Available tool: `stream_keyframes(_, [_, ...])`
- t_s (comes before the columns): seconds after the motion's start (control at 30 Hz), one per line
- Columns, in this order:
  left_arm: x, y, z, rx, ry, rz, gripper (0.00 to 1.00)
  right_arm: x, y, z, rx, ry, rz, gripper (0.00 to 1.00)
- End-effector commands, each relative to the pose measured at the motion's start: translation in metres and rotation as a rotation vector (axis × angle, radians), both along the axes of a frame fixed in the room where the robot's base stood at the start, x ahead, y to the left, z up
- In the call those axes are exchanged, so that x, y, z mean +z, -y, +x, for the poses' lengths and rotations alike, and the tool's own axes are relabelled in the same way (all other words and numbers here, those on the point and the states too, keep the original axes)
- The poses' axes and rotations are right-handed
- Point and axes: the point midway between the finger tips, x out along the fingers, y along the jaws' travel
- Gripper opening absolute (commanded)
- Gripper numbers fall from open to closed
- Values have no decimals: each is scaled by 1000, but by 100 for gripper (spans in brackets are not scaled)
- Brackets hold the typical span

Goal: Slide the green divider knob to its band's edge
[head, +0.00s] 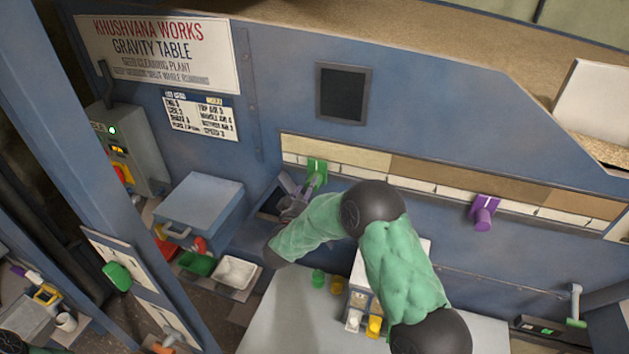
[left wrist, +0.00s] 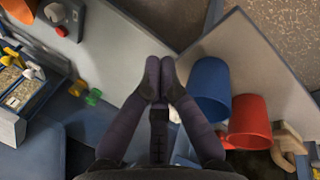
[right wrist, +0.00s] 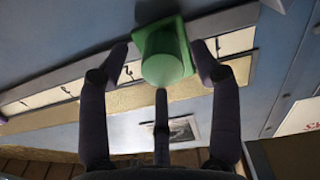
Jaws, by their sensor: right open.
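The green divider knob (head: 317,170) sits on the rail below the striped seed band, over the pale tan section (head: 350,158), left of where it meets the brown section (head: 450,175). In the right wrist view the green knob (right wrist: 165,66) points toward the camera. My right gripper (right wrist: 159,55) is open, with a finger on each side of the knob; whether they touch it is unclear. In the head view my right gripper (head: 295,196) is just below-left of the knob. My left gripper (left wrist: 159,65) is shut and empty, over a grey surface.
A purple divider knob (head: 482,215) sits farther right on the rail. A blue box (head: 203,207) and trays stand at the left. Small cups stand on the table (head: 290,310). A blue cup (left wrist: 209,88) and red cup (left wrist: 249,120) show in the left wrist view.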

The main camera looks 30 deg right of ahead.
Motion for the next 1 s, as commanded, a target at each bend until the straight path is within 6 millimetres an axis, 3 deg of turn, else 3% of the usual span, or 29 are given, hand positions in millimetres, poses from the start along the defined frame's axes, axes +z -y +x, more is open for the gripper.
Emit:
stream_keyframes(0.3, [8,0,0,0,0,0,0,0,29,25,0,-1,1,64])
stream_keyframes(0.67, [8,0,0,0,0,0,0,0,32,28,2,0,0,64])
stream_keyframes(0.77, [8,0,0,0,0,0,0,0,32,28,2,0,0,41])
stream_keyframes(0.9, [8,0,0,0,0,0,0,-1,32,28,2,-1,1,2])
stream_keyframes(1.0, [8,0,0,0,0,0,0,-1,32,28,2,-2,1,0])
